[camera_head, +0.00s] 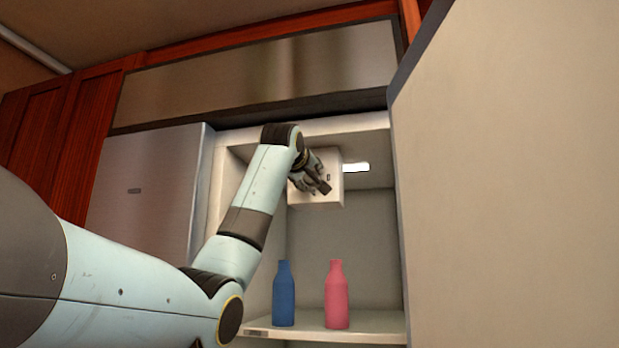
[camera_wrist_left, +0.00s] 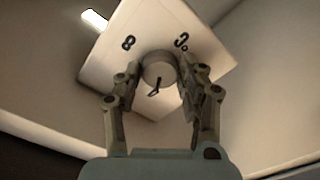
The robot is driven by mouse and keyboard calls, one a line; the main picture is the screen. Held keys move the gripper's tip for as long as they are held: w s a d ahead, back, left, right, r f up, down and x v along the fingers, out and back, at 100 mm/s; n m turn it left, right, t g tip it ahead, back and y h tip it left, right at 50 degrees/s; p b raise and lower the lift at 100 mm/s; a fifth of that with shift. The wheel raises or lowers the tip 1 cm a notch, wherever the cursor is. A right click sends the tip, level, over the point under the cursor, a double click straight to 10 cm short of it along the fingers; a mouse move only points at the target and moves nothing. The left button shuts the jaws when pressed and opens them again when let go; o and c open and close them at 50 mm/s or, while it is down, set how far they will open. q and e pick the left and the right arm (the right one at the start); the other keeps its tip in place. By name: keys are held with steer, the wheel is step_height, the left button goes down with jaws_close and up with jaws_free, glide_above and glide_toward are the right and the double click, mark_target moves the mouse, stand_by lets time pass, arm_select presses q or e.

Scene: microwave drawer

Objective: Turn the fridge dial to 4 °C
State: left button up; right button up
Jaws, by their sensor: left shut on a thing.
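The fridge dial (camera_wrist_left: 158,68) is a round grey knob with a dark pointer mark, on a pale control box (camera_wrist_left: 203,51) in the left wrist view. The figure 8 and a °C mark show on the box face. My left gripper (camera_wrist_left: 157,78) is shut on the dial, one finger on each side. In the head view my left gripper (camera_head: 318,182) is at the front of the control box (camera_head: 334,196) inside the open fridge, and it hides the dial there. The 4 mark cannot be made out. My right gripper is not in view.
A blue bottle (camera_head: 284,296) and a pink bottle (camera_head: 336,296) stand on the fridge shelf (camera_head: 375,335) below the box. A lit white lamp (camera_head: 356,167) is right of the box. A large pale door panel (camera_head: 510,170) fills the right side.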

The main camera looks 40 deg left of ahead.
arm_select(q)
steer(key=o, duration=1.2)
steer(key=v, duration=1.2)
